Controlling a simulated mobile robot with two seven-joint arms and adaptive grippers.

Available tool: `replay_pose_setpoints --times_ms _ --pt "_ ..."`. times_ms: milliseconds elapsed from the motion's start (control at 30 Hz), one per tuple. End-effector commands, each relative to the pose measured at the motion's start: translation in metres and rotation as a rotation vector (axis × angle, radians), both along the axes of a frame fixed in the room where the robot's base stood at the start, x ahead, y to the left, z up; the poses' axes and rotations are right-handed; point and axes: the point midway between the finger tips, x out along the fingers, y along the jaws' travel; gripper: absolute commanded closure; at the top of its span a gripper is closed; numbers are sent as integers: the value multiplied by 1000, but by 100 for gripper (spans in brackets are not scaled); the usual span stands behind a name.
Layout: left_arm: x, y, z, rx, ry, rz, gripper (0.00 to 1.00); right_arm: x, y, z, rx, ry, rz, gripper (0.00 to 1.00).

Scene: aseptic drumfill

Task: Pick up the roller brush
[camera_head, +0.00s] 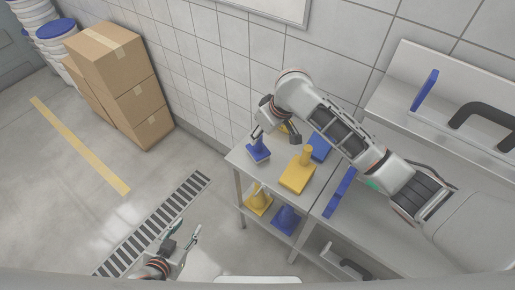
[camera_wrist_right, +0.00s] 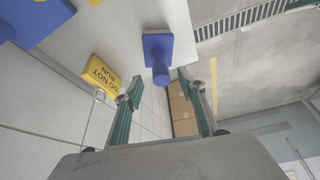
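A blue tool (camera_head: 258,152) with a flat block base and an upright handle stands near the left corner of the steel table. It also shows in the right wrist view (camera_wrist_right: 157,47), its handle pointing toward my fingers. A yellow tool (camera_head: 297,178) of similar shape stands beside it. I cannot tell for sure which is the roller brush. My right gripper (camera_wrist_right: 160,78) is open, its fingertips either side of the blue handle's end in the picture; contact is unclear. My left gripper (camera_head: 182,240) is open and empty over the floor, away from the table.
A blue item (camera_head: 319,148) and a yellow sign (camera_wrist_right: 105,76) are near the wall. Cardboard boxes (camera_head: 120,75) and a floor drain (camera_head: 155,222) lie left.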

Motion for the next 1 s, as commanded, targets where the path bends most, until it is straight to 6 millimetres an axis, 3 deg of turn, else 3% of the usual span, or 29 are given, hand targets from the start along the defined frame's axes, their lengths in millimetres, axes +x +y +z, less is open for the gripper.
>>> replay_pose_setpoints --times_ms 300,600,767,1000 --pt "0 0 1 1 0 -1 63 10 12 -39 0 1 0 60" --pt "0 0 1 1 -1 -1 63 11 13 -44 0 -1 1 60" --pt "0 0 1 1 -1 -1 63 11 12 -44 0 -1 1 99" --pt "1 0 1 1 -1 -1 63 11 13 -43 1 -1 0 100"
